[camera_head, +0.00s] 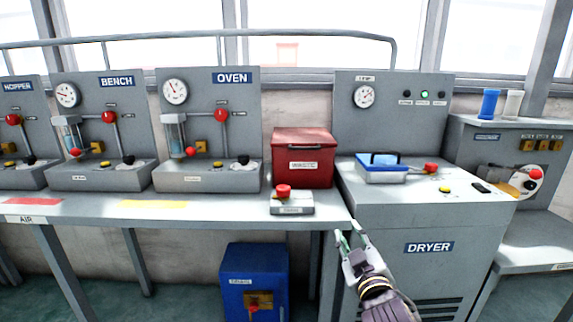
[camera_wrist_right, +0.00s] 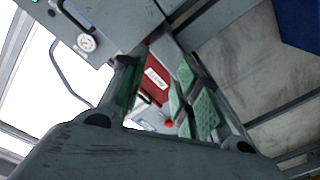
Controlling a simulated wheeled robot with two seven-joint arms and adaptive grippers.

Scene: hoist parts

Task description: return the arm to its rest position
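My right gripper (camera_head: 349,232) is in front of the dryer's left front edge, coming up from the bottom of the head view. Its two fingertips stand apart with nothing between them. In the right wrist view the fingers with green pads (camera_wrist_right: 160,95) are spread, and the gap shows the red waste box and a red button beyond. The gripper appears clear of the bench and the dryer. My left gripper and left arm are not in view.
The grey dryer (camera_head: 425,222) carries a blue-rimmed tray (camera_head: 381,176). A red waste box (camera_head: 303,165) and a red-button box (camera_head: 292,205) sit on the bench (camera_head: 220,209). A blue cabinet (camera_head: 255,275) stands below. The oven panel (camera_head: 232,125) is further left.

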